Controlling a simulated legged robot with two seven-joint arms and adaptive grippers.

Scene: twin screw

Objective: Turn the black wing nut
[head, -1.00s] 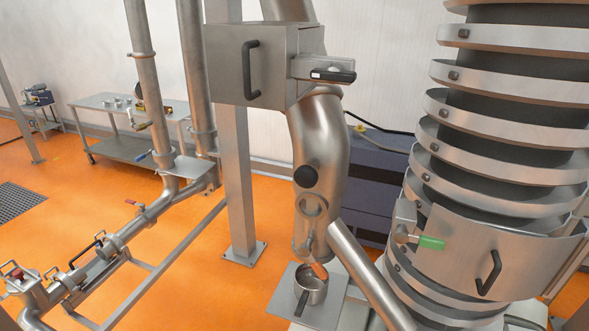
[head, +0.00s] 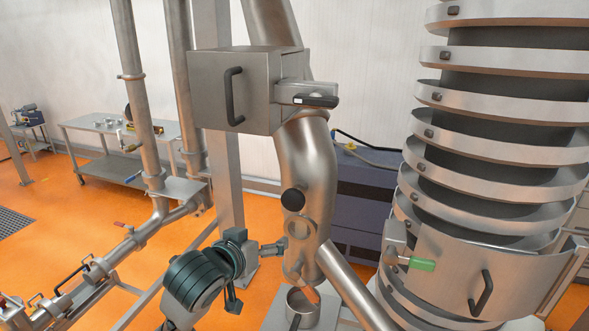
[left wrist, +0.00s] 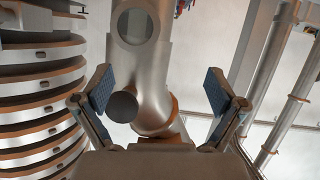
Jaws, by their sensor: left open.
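No wing shape can be made out for certain on any black part. A round black knob (head: 293,199) sits on the steel pipe (head: 305,160), above a round sight glass (head: 299,228). It also shows in the left wrist view as a dark disc (left wrist: 123,105), nearer the left finger. A black lever-like piece (head: 315,101) sits on a bracket at the steel box. My left gripper (head: 260,274) is open and empty, below and left of the knob and apart from it. In the left wrist view its padded fingers (left wrist: 158,92) are spread wide. My right gripper is out of view.
The steel box (head: 232,90) with a black handle is above. A slanted pipe (head: 352,288) and a small steel pot (head: 303,308) are near the pipe's foot.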

